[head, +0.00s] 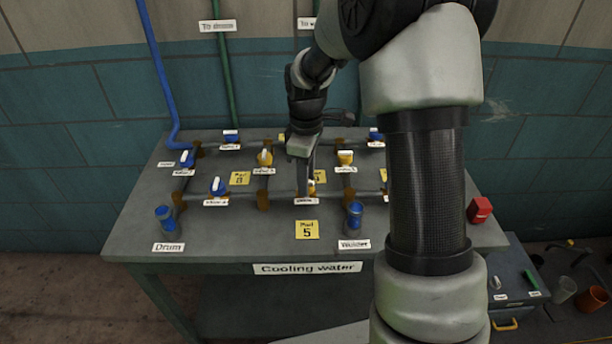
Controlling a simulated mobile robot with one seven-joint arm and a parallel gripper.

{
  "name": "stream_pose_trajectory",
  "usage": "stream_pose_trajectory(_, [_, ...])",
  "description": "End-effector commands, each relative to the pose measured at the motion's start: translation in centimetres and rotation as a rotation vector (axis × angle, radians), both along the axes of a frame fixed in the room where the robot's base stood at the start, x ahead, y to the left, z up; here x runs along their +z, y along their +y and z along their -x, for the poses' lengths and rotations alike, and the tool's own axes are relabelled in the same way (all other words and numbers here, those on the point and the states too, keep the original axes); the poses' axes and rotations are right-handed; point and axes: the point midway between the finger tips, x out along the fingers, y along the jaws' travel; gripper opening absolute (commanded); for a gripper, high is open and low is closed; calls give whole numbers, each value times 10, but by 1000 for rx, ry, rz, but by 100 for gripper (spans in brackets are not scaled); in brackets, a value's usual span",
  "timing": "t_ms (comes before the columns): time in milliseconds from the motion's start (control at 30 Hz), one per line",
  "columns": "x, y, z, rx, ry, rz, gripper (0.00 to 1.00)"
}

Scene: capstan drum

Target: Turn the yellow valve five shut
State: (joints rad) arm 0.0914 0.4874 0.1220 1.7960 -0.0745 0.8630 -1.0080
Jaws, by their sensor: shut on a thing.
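My gripper (308,181) points down over the pipework on the grey bench and is shut on a yellow valve (311,188) in the middle of the front pipe run. The gripper hides most of this valve, so its handle angle cannot be told. The small white label (306,201) in front of it is too small to read surely. Two other yellow valves stand behind it, one at the left (265,158) and one at the right (345,158).
Blue valves (218,186) stand along the pipes on the bench (230,228). Blue cups (165,217) stand at the front left and front right (354,218). A yellow note reading 5 (307,229) lies in front. My arm covers the bench's right part; a red box (480,209) is beyond it.

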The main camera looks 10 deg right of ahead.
Motion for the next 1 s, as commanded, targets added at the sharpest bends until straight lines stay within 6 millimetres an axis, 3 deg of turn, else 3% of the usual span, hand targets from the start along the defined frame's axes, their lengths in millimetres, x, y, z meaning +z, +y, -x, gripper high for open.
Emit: stream_pose_trajectory(1000, [2,0,0,-957,-1,0,10])
